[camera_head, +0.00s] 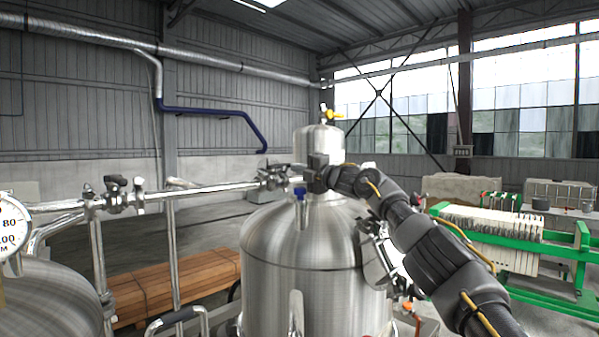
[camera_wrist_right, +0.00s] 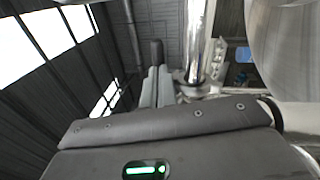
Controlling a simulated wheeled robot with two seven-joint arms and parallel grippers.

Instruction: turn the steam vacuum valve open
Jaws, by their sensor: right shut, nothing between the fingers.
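My right gripper (camera_head: 288,175) reaches in from the right above the steel tank (camera_head: 300,250), at the right end of a horizontal steel pipe (camera_head: 205,188). Its fingers are shut with nothing between them; a finger (camera_wrist_right: 156,65) shows in the wrist view, beside a shiny pipe (camera_wrist_right: 195,45). Metal fittings crowd the fingertips, so I cannot tell whether they touch. A blue-handled valve (camera_head: 300,193) stands just below the gripper. Another valve (camera_head: 116,193) sits on the pipe farther left. No label shows which is the steam vacuum valve. My left gripper is out of view.
A second tank (camera_head: 48,300) with a pressure gauge (camera_head: 12,226) stands at the left. A yellow-handled valve (camera_head: 331,115) tops a vessel behind. Timber (camera_head: 175,285) lies on the floor. A green-framed filter press (camera_head: 500,235) stands at the right.

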